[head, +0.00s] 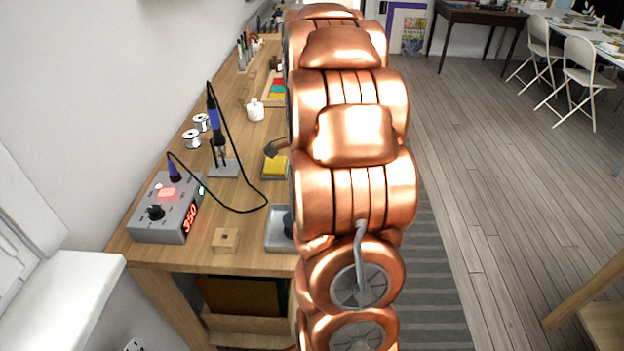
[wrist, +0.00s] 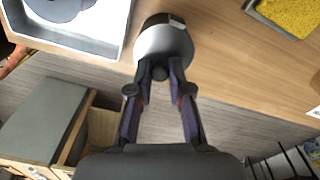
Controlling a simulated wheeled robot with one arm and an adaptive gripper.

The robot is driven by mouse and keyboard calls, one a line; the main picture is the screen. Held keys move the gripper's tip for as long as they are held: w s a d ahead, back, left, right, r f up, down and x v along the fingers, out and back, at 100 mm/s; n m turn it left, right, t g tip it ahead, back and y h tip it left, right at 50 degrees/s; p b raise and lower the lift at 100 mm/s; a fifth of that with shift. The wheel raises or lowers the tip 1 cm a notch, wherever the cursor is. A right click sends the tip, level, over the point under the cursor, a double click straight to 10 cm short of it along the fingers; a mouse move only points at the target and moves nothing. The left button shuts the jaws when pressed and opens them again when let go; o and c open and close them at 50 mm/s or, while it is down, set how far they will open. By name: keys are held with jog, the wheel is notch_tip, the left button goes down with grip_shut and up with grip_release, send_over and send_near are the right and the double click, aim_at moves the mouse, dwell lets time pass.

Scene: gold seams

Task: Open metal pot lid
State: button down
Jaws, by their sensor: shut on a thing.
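My gripper (wrist: 160,75) is shut on a small dark knob at the near end of a rounded grey metal piece, which looks like the metal pot lid (wrist: 163,45). This piece shows in the wrist view above the wooden bench, close to its front edge, with a darker rim at its far side. I cannot tell whether it rests on anything or is lifted, nor whether the pot body is beneath it. In the head view my copper-coloured arm hides the gripper and the held piece.
A grey tray (head: 270,241) holds a dark object, partly hidden. It also shows in the wrist view (wrist: 95,46). A yellow sponge (head: 275,166) lies beyond. A soldering station (head: 166,208), iron stand (head: 222,168) and small wooden block (head: 226,240) stand on the bench (head: 160,252).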

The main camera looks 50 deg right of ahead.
jog(key=g+h+b, duration=0.1)
jog(key=b, duration=0.1)
jog(key=w+a+r+g+h+b, duration=0.1)
jog(key=g+h+b, duration=0.1)
jog(key=shift+w+g, duration=0.15)
jog(key=shift+g, duration=0.15)
jog(key=g+h+b, duration=0.1)
jog(key=b, duration=0.1)
jog(key=w+a+g+h+b, duration=0.1)
jog(key=g, duration=0.1)
jog(key=shift+w+a+r+h+b, duration=0.15)
jog(key=shift+w+r+h+b, duration=0.15)
jog(key=shift+b, duration=0.05)
jog(key=shift+w+a+r+g+h, duration=0.25)
jog(key=shift+g+h, duration=0.25)
jog(key=shift+g, duration=0.2)
jog(key=g+h+p, duration=0.1)
jog(key=p, duration=0.2)
jog(key=w+a+g+h+p, duration=0.1)
jog(key=g+p, duration=0.1)
jog(key=p, duration=0.1)
jog(key=shift+w+a+r, duration=0.1)
jog(key=shift+w, duration=0.1)
jog(key=shift+h, duration=0.3)
jog(key=shift+w+a+f+g+p, duration=0.15)
jog(key=shift+f+g+p, duration=0.2)
jog(key=shift+p, duration=0.35)
jog(key=shift+r, duration=0.1)
